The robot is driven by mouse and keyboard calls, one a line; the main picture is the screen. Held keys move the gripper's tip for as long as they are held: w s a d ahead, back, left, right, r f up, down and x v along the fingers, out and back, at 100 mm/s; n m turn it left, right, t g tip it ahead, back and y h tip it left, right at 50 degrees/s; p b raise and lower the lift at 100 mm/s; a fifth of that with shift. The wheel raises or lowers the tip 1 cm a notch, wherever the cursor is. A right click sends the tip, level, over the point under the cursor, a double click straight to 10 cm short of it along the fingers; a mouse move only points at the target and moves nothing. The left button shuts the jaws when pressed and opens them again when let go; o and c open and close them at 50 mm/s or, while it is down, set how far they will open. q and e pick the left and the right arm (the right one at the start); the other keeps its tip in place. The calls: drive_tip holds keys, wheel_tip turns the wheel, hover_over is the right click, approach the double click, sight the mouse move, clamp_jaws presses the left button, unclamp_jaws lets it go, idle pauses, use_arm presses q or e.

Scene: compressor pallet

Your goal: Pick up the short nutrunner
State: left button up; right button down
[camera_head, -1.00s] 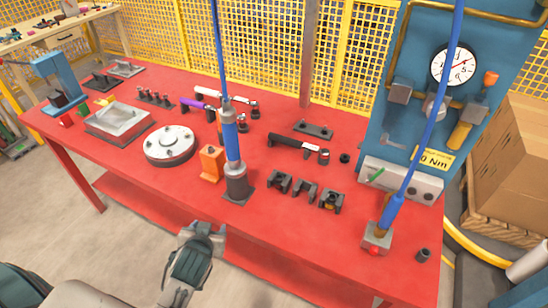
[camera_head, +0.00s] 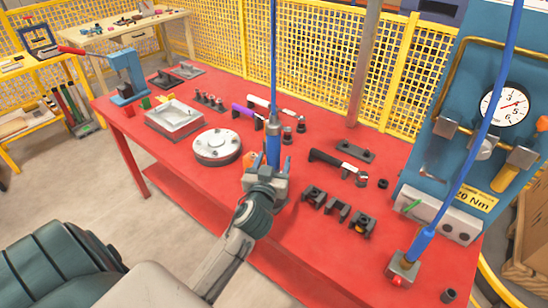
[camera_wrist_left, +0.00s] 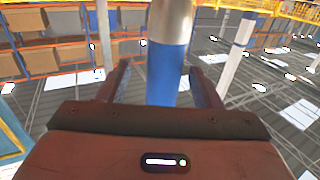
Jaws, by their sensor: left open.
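A blue upright nutrunner (camera_head: 273,142) hangs below a blue hose at the middle of the red table in the head view. My left gripper (camera_head: 270,172) is at its lower part, coming from the front. In the left wrist view the nutrunner (camera_wrist_left: 166,72) shows as a blue cylinder with a silver end, between the two open fingers of my left gripper (camera_wrist_left: 158,82). Gaps show on both sides of it. The gripper hides the nutrunner's lower end and its stand. My right gripper is out of view.
A second blue hose tool (camera_head: 422,243) stands at the table's right. Black cradles (camera_head: 338,211) lie right of my gripper, and a round grey flange (camera_head: 217,146) lies left. An orange block (camera_head: 250,157) is close behind the gripper. A black-handled wrench (camera_head: 335,161) lies further back.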

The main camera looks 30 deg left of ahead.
use_arm(q)
drive_tip(key=x, duration=0.2)
drive_tip(key=p+x, duration=0.1)
drive_tip(key=x, duration=0.1)
drive_tip(key=shift+s+a+r, duration=0.1)
drive_tip(key=shift+a+r, duration=0.05)
drive_tip(key=shift+a, duration=0.1)
drive_tip(key=shift+w+a, duration=0.1)
drive_tip(key=shift+w, duration=0.15)
drive_tip(key=shift+s, duration=0.1)
drive_tip(key=shift+c, duration=0.7)
drive_tip(key=c, duration=1.1)
clamp_jaws()
